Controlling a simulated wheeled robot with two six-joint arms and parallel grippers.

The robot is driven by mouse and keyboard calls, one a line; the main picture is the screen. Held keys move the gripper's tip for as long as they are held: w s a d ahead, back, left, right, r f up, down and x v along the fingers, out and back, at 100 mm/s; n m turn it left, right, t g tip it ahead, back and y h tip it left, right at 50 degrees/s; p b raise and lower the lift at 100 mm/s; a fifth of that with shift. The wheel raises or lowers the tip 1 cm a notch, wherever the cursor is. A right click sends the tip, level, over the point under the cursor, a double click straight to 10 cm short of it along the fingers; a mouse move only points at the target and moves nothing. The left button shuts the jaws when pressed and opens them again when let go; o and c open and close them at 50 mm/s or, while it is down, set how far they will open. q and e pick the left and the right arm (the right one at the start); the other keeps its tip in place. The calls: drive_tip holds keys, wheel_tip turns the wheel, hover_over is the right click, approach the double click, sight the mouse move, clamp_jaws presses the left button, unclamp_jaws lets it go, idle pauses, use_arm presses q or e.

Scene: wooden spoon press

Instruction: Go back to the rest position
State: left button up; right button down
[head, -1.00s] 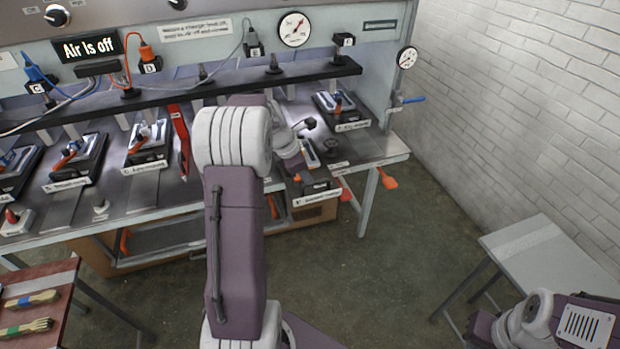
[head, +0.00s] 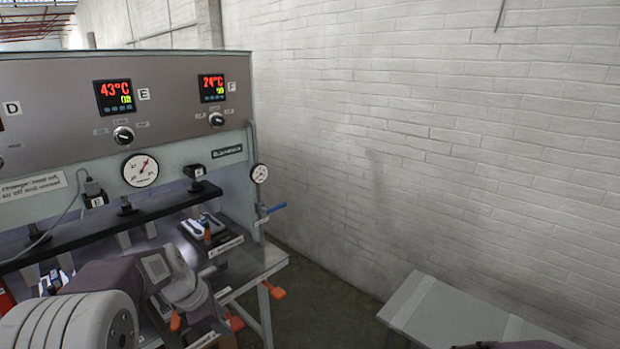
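My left arm comes in at the lower left, with a large white joint, a purple link and a grey-white wrist. My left gripper (head: 188,296) is at the end of this wrist, in front of the right end of the press bench (head: 255,264). Its fingers cannot be made out, and I see nothing clearly held. Only a sliver of my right arm shows at the bottom right edge; my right gripper is outside the picture.
The press panel (head: 60,85) shows 43°C and 24°C displays. A gauge (head: 140,170) and a blue-handled valve (head: 272,211) sit below. A small press station (head: 208,232) stands on the bench. A grey table (head: 455,310) is at the lower right, by the white brick wall (head: 430,130). Bare floor lies between.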

use_arm(q)
drive_tip(key=s+d+f+m+g+y, duration=0.1)
drive_tip(key=s+d+f+m, duration=0.2)
drive_tip(key=s+m, duration=0.6)
drive_tip(key=s+d+f+m+g+y, duration=0.1)
drive_tip(key=s+d+f+m, duration=0.2)
drive_tip(key=m, duration=1.1)
drive_tip(key=s+f, duration=0.3)
drive_tip(key=s, duration=0.3)
drive_tip(key=shift+s+m+g, duration=0.3)
drive_tip(key=shift+s+g, duration=0.05)
drive_tip(key=shift+g, duration=0.05)
drive_tip(key=shift+a, duration=0.15)
